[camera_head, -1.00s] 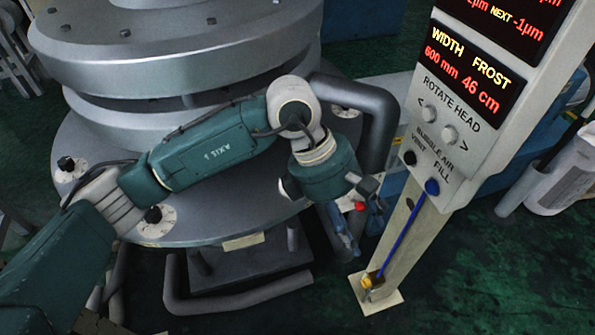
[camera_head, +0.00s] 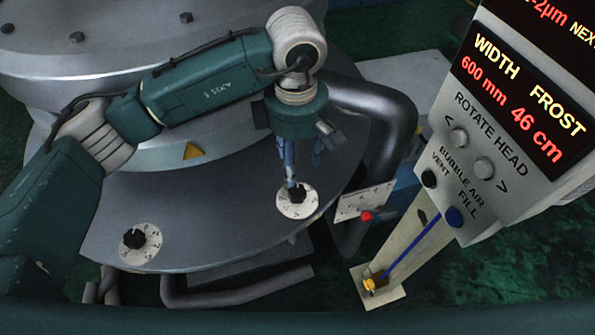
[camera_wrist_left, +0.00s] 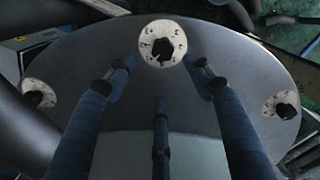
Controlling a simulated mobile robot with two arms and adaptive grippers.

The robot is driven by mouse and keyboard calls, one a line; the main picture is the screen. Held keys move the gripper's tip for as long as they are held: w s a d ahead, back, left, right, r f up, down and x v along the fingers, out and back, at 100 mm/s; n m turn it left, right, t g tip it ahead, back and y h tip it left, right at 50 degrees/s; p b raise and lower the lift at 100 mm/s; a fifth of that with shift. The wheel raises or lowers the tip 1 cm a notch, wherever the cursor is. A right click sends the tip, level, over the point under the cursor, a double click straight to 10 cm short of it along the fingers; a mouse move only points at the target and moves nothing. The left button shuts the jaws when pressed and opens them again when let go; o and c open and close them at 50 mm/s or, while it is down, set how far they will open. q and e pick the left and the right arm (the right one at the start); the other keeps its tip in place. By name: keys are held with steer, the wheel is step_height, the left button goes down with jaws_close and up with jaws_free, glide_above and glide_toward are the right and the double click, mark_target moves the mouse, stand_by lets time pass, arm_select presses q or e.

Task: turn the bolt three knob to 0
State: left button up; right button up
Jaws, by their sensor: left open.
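A black knob on a round white dial (camera_head: 297,201) sits near the front right rim of the grey metal ring (camera_head: 225,225). My left gripper (camera_head: 304,174) hangs over it, fingers pointing down; one finger overlaps the knob in the head view. In the left wrist view the fingers (camera_wrist_left: 163,66) are spread and empty, and the dial with its knob (camera_wrist_left: 162,44) shows beyond and between the tips. I cannot tell whether they touch. The dial's marks are too small to read. My right gripper is not in view.
Another dial and knob (camera_head: 138,243) sits on the ring to the left. A bent grey pipe (camera_head: 392,130) rises at the right, with a red button (camera_head: 366,216) near it. The control panel (camera_head: 480,125) with WIDTH and FROST displays stands further right.

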arm_select(q)
steer(key=p, duration=0.2)
glide_above(298, 190)
steer(key=f, duration=0.5)
steer(key=shift+s+a, duration=0.15)
steer(key=shift+s, duration=0.25)
steer(key=f+p, duration=0.1)
steer(key=f, duration=0.2)
steer(key=shift+w, duration=0.2)
step_height(298, 190, down, 2)
steer(key=shift+w+f+p, duration=0.1)
steer(key=shift+f+p, duration=0.05)
steer(key=shift+p, duration=0.15)
steer(key=c, duration=1.1)
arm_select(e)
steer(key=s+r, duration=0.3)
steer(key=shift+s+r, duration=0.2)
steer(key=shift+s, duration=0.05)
